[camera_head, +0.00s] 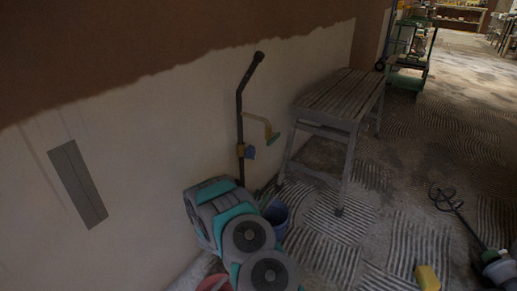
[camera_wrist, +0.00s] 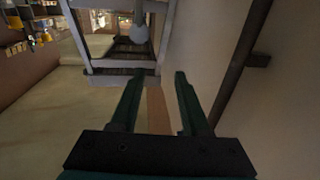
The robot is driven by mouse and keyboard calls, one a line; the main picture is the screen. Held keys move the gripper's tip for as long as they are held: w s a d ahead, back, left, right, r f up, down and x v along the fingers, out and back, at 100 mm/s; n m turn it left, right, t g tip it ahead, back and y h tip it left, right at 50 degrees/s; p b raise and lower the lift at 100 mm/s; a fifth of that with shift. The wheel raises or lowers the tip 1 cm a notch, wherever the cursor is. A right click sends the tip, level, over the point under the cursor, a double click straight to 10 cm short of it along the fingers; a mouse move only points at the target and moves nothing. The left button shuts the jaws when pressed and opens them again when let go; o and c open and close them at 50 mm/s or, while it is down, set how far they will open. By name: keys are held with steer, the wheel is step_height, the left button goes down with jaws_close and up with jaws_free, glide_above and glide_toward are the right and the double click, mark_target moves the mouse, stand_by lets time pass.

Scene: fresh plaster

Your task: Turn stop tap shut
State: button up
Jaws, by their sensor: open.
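A dark upright pipe (camera_head: 239,115) stands against the wall in the head view. I cannot tell for sure which is the stop tap. My gripper (camera_wrist: 157,76) shows in the wrist view with its two dark fingers apart and nothing seen between them. A dark pipe (camera_wrist: 238,72) runs to the right of the fingers, apart from them. No tap handle is clear there.
A grey slatted bench (camera_head: 345,95) stands right of the pipe. A blue bucket (camera_head: 278,215) is on the floor near the pipe's foot, partly behind my arm. A mixer tool (camera_head: 490,258) and a yellow object (camera_head: 427,278) lie at lower right. The ridged floor between is clear.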

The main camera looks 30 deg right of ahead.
mark_target(251, 153)
steer(key=w+d+r+n+t+y+p, duration=0.1)
steer(key=w+d+r+n+t+y, duration=0.2)
steer(key=w+r+n+t+y, duration=0.7)
steer(key=w+d+r+n+t+p, duration=0.1)
steer(key=d+r+n, duration=0.2)
steer(key=r+n, duration=0.8)
steer(key=s+f+n+g+y, duration=0.15)
steer(key=s+n+y, duration=0.5)
steer(key=n, duration=0.95)
steer(key=s+f+n+g+y, duration=0.15)
steer(key=s+n+y, duration=0.5)
steer(key=n, duration=0.95)
steer(key=p+x, duration=0.1)
steer(key=x, duration=0.7)
steer(key=shift+s+a+f+g, duration=0.2)
steer(key=shift+a+f+g, duration=0.1)
steer(key=shift+a, duration=0.05)
jaws_close()
